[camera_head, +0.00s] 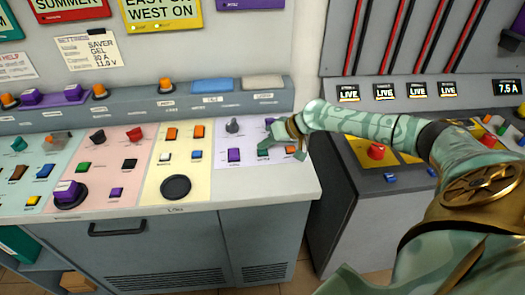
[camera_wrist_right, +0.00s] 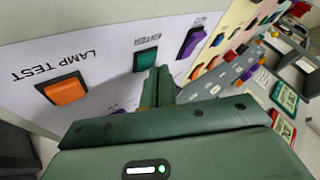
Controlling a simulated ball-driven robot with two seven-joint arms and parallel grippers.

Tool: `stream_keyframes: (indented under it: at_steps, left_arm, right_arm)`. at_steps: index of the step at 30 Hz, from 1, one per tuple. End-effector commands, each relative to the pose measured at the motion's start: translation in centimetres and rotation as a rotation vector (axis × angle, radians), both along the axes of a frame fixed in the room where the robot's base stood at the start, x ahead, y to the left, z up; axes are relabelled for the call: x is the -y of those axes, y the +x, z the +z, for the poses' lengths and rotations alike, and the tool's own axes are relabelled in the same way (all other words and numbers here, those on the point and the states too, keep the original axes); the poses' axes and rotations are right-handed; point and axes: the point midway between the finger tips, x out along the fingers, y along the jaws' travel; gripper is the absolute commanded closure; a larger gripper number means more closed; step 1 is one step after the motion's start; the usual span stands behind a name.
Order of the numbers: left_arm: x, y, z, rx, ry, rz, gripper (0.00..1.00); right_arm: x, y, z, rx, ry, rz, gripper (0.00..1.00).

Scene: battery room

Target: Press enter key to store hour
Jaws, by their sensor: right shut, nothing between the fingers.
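The green enter key (camera_wrist_right: 146,60) sits on the pale lilac panel in the right wrist view, with a label reading ENTER beside it. My right gripper (camera_wrist_right: 158,76) is shut and empty, its fingertips at the near edge of the green key and covering part of it. Whether they touch the key or hover just off it I cannot tell. In the head view my right gripper (camera_head: 268,146) is over the right part of the lilac panel, and it is hard to tell the key from the green fingers there. My left gripper is not in view.
An orange LAMP TEST switch (camera_wrist_right: 62,90) and a purple switch (camera_wrist_right: 193,42) flank the green key. A grey knob (camera_head: 232,126) stands left of my gripper. A second console with a red button (camera_head: 376,151) is under my right arm.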

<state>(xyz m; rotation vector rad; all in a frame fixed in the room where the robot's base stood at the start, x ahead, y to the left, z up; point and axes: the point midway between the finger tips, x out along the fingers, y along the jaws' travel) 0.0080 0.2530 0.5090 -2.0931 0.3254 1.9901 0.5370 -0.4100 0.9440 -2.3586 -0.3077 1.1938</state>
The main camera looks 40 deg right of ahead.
Motion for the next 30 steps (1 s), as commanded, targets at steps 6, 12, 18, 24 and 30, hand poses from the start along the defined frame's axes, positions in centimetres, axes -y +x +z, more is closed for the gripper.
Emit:
stream_keyframes:
  at_steps: [6,12,18,24,30]
  left_arm:
    - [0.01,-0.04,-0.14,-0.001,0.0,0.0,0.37]
    - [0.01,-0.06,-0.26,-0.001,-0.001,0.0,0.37]
    - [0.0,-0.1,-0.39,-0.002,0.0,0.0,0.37]
    - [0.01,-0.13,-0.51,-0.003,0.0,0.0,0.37]
    - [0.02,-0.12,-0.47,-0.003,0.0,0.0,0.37]
  right_arm:
    - [-0.02,-0.01,-0.29,-0.001,0.0,0.001,1.0]
    - [-0.01,-0.01,-0.53,-0.001,0.0,0.001,1.0]
    - [-0.02,-0.01,-0.78,-0.001,0.0,0.001,1.0]
    - [-0.02,-0.01,-1.05,-0.001,0.0,0.001,1.0]
    - [-0.03,-0.04,-1.01,-0.002,0.0,0.001,1.0]
